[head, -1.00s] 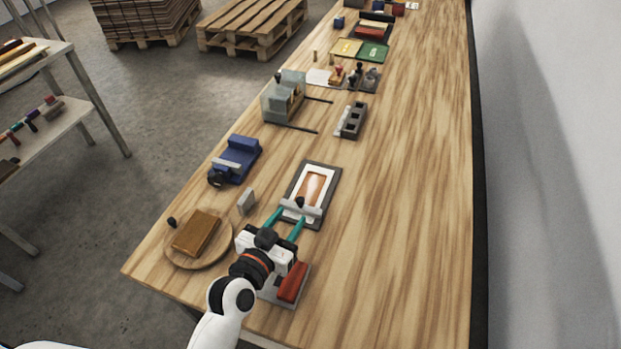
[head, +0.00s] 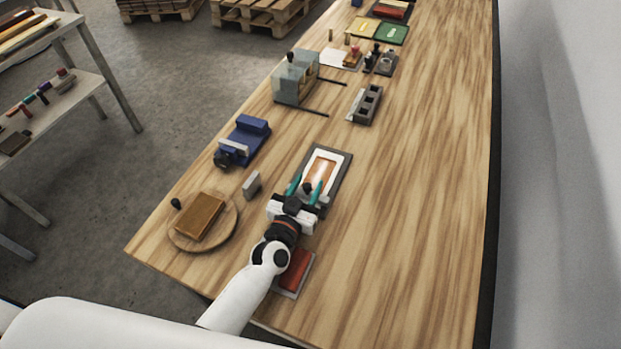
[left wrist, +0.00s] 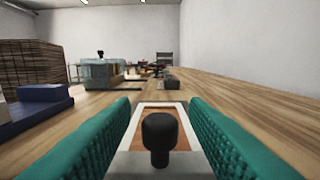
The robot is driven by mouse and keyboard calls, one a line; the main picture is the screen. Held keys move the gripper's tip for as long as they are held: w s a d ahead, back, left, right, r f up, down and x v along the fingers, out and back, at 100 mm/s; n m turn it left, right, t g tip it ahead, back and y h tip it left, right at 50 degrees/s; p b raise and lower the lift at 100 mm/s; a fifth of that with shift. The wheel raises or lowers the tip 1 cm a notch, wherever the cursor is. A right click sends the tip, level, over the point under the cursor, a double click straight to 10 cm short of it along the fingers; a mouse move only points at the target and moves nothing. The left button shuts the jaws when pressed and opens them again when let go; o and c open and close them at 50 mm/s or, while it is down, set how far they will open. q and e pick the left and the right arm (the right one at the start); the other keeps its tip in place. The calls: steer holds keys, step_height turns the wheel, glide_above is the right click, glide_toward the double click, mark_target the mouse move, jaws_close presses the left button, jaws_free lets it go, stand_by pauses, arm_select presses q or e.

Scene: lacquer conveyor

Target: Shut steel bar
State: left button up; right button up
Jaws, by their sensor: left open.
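A dark grey frame (head: 345,167) with a white border and an orange-brown panel lies on the bench. In the left wrist view, a grey steel bar (left wrist: 125,165) crosses the near end of the panel and carries an upright black knob (left wrist: 160,138). My left gripper (head: 305,183) is open, its teal fingers on either side of the knob (head: 307,187) and apparently apart from it. The gripper hides most of the bar in the head view. My right gripper is not in view.
A red block on a grey plate (head: 297,272) lies near my left arm. A round wooden board (head: 228,236) with a brown block, a small grey block (head: 252,185) and a blue vise-like device (head: 243,143) are to the left. The bench's right side is clear.

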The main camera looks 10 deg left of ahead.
arm_select(q)
steer(key=shift+w+d, duration=0.2)
steer(key=shift+w, duration=0.9)
jaws_close()
